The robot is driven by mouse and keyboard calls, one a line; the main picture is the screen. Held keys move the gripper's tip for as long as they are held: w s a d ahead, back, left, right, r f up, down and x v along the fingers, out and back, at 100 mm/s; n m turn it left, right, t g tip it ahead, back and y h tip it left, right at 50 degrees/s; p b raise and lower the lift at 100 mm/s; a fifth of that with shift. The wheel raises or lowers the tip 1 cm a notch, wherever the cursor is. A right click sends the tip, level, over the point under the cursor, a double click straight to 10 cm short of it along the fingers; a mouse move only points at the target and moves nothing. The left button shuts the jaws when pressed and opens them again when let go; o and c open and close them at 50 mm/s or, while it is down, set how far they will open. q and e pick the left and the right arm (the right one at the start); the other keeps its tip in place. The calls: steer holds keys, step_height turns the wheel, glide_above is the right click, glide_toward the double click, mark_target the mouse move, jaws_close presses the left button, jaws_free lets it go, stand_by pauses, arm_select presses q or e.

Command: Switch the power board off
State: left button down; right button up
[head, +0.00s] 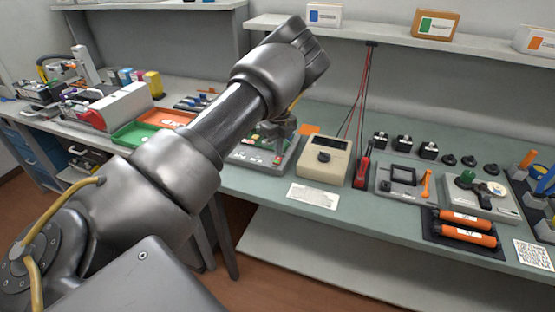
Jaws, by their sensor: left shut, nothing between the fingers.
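The power board looks to be the grey panel (252,157) with small coloured parts on the green bench. My left arm comes in from the left and crosses in front of it, hiding its back and left parts. My left gripper (279,146) points down over the right part of this panel, with its fingers shut and nothing between them. I cannot tell whether the fingertips touch the panel. The state of its switch is too small to make out. My right gripper is not in view.
A beige meter (325,157) with a dark knob stands just right of the panel, beside a red tool (363,167). A white card (313,196) lies in front. Green (134,134) and orange trays are to the left. Orange cylinders (466,237) lie on a dark mat at right.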

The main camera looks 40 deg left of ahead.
arm_select(q)
steer(key=shift+f, duration=0.25)
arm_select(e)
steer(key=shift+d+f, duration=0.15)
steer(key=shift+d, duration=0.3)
arm_select(q)
steer(key=shift+f, duration=0.2)
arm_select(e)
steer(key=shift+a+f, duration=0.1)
arm_select(q)
steer(key=shift+f+b, duration=0.1)
steer(key=shift+b, duration=0.2)
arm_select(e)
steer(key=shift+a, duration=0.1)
